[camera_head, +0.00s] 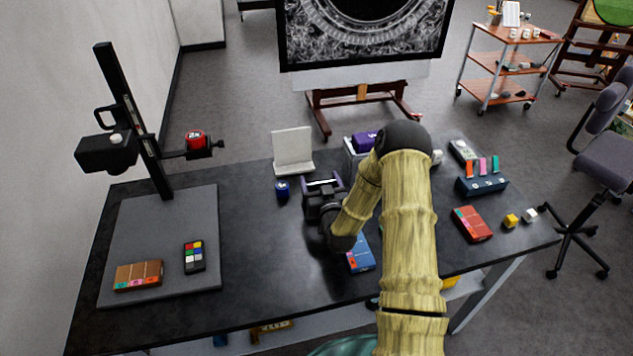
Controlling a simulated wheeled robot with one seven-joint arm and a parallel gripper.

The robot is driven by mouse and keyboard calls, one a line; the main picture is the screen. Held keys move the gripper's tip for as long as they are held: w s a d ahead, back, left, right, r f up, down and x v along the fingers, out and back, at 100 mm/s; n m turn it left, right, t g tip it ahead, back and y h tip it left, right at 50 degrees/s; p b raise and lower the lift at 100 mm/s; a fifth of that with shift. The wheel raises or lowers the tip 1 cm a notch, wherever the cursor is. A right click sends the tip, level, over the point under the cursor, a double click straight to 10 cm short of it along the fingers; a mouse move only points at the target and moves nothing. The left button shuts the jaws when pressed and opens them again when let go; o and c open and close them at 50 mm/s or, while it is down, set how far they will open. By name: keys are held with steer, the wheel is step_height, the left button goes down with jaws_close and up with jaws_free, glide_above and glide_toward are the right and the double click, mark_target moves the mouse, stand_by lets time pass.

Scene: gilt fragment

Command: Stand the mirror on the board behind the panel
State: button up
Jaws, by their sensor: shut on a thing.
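The grey board (150,222) lies at the left of the dark table, under a black column stand. A brown panel with small coloured patches (138,274) lies near the board's front left. My gripper (322,187) is over the middle of the table, right of the board, shut on a thin thing with a bright upper edge. This looks like the mirror (322,182), though its face is mostly hidden and I cannot tell for sure. My arm hides part of the table right of it.
A colour-patch card (194,257) lies on the board. The column (134,120) carries a side arm with a red-topped item (196,142). A white upright card (293,152) and a blue jar (282,188) stand near my gripper. A blue box (360,253) lies front right. The board's middle is clear.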

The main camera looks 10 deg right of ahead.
steer(key=shift+s+a, duration=0.1)
steer(key=shift+a, duration=0.05)
steer(key=shift+f, duration=0.1)
steer(key=shift+f, duration=0.1)
steer(key=o, duration=1.9)
steer(key=shift+a, duration=0.1)
